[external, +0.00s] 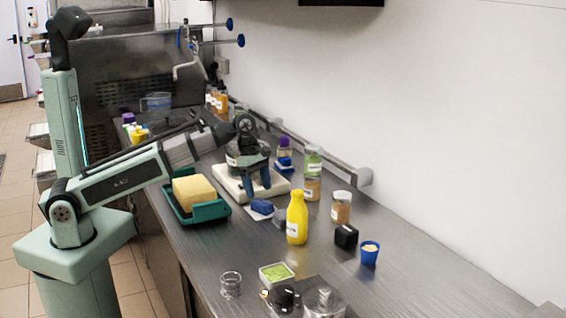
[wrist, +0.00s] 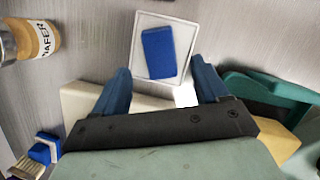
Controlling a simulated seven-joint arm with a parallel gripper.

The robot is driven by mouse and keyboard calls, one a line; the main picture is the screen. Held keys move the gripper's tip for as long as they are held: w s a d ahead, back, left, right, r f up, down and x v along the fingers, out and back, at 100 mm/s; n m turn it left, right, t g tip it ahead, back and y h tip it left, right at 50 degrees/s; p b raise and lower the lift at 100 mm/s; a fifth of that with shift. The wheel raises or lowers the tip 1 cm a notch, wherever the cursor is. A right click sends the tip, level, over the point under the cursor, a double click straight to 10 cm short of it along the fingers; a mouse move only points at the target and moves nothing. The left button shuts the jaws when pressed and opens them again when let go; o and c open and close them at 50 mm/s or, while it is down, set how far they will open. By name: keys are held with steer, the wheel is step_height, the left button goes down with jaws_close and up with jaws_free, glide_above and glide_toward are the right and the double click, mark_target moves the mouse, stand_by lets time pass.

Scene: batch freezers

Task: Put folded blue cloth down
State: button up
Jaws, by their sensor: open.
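The folded blue cloth (external: 262,206) lies on a small pale square dish on the steel counter, in front of a white board. In the wrist view the blue cloth (wrist: 158,53) lies inside the dish's rim (wrist: 187,22), slightly turned. My gripper (external: 257,184) is open and empty, with blue fingers pointing down over the white board. In the wrist view my gripper (wrist: 160,68) has its fingertips apart, on either side of the dish's near part. The exact height of the fingers above the counter is hard to tell.
A teal tray (external: 222,211) with a yellow block (external: 194,193) stands left of my gripper. A yellow bottle (external: 297,218) and jars (external: 341,207) stand to the right. A blue-handled brush (wrist: 42,150) shows in the wrist view. The counter's right end is clear.

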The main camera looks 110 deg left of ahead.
steer(key=v, duration=0.7)
